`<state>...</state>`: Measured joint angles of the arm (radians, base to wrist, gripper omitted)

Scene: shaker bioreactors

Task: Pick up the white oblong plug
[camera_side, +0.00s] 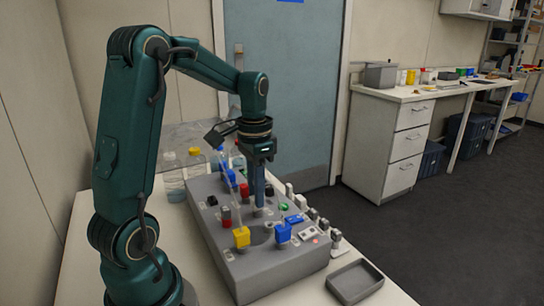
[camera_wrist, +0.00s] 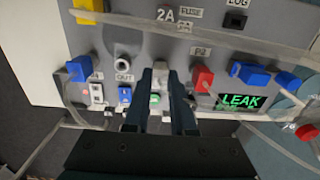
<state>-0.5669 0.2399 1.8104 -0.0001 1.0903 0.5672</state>
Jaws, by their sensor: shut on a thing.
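My gripper (camera_side: 259,203) points straight down over the grey sloped panel of the bioreactor box (camera_side: 285,262). In the wrist view its two dark fingers (camera_wrist: 160,76) are close together, with a small pale piece, seemingly the white oblong plug (camera_wrist: 158,79), between the tips. The fingers hide most of its shape. I cannot tell whether it is still seated in the panel or lifted clear. A green lit spot (camera_wrist: 155,98) shows between the fingers just below it.
Near the fingers are a red plug (camera_wrist: 202,78), a blue plug (camera_wrist: 79,68), the OUT socket (camera_wrist: 126,64), a green LEAK display (camera_wrist: 240,101) and clear tubing (camera_wrist: 215,30). A yellow plug (camera_side: 241,237) is on the panel's front. An empty grey tray (camera_side: 355,281) sits at right; bottles (camera_side: 196,162) stand behind.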

